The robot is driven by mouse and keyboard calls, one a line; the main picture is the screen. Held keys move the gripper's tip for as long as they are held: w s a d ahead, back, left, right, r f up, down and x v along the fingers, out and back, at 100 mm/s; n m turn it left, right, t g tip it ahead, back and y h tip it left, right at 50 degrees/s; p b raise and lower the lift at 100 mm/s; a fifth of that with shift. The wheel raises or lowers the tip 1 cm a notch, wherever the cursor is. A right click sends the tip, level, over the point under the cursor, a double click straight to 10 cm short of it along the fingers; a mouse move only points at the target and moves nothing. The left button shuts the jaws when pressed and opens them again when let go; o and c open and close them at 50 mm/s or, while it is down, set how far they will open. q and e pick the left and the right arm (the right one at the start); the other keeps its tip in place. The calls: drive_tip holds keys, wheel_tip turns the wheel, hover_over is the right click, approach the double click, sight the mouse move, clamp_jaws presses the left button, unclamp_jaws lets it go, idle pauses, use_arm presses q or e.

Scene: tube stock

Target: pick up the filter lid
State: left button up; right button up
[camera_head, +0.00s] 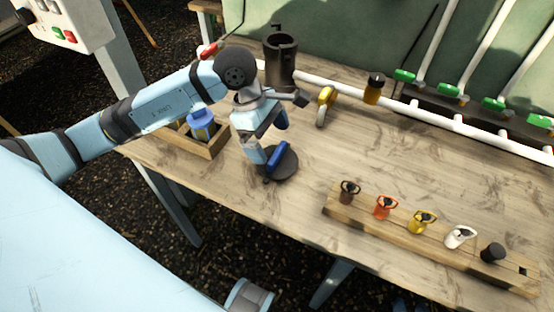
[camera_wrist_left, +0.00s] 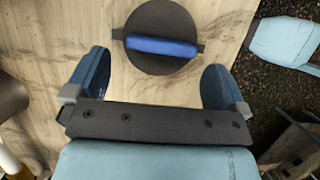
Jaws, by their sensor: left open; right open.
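The filter lid is a dark round disc with a blue bar handle (camera_head: 289,167). It lies flat on the wooden table near its front edge. In the left wrist view the lid (camera_wrist_left: 160,62) is at top centre, with its blue handle lying crosswise. My left gripper (camera_head: 268,142) points down above the lid and partly covers it in the head view. In the left wrist view its blue fingers (camera_wrist_left: 157,80) are wide apart, with nothing between them. The lid shows just beyond the fingers, and I see no contact. My right gripper is not in view.
A dark cylindrical housing (camera_head: 281,65) stands behind the arm. A wooden box (camera_head: 208,146) with blue-topped items is to the left. A yellow-handled tool (camera_head: 325,105) and a dark-capped jar (camera_head: 374,88) stand behind. A wooden rack (camera_head: 400,232) holds several coloured pieces at front right.

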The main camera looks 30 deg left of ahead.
sight(277, 152)
use_arm(q)
drive_tip(key=x, duration=0.4)
drive_tip(key=shift+s+d+f, duration=0.1)
drive_tip(key=shift+d+f, duration=0.05)
drive_tip(key=shift+d, duration=0.1)
drive_tip(key=shift+c, duration=0.5)
drive_tip(key=c, duration=0.7)
wheel_tip(277, 152, up, 20)
drive_tip(key=p, duration=0.1)
